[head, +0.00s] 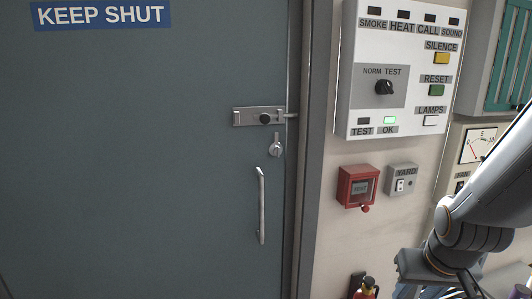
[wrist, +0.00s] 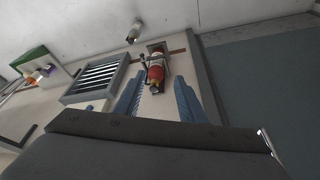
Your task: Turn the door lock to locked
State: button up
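The grey door (head: 130,170) fills the left of the head view and looks closed. The door lock (head: 275,150) is a small round silver fitting near its right edge, with a small tab at its top; its setting is too small to read. It sits below a sliding bolt (head: 258,116) with a black knob and above a vertical handle (head: 261,205). The bolt reaches to the frame. My gripper is low at the right of the head view, well away from the lock. In the wrist view my gripper (wrist: 157,82) has its two blue fingers apart, with nothing held.
Right of the door are an alarm panel (head: 402,62), a red call box (head: 357,187) and a YARD switch (head: 402,180). A red fire extinguisher (wrist: 155,72) hangs low on the wall, near a vent grille (wrist: 97,77). The space before the door looks clear.

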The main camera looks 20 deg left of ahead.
jog(key=w+a+r+n+t+y, duration=0.2)
jog(key=w+a+r+n+t, duration=0.15)
jog(key=w+a, duration=0.5)
jog(key=n+t+y+p, duration=0.2)
jog(key=n+t+y, duration=0.3)
jog(key=t+y, duration=0.25)
send_near(278, 152)
jog(key=x, duration=0.2)
jog(key=shift+m, duration=0.25)
jog(key=shift+p+x, duration=1.1)
jog(key=shift+x, duration=2.45)
jog(key=shift+h, duration=0.35)
grip_shut()
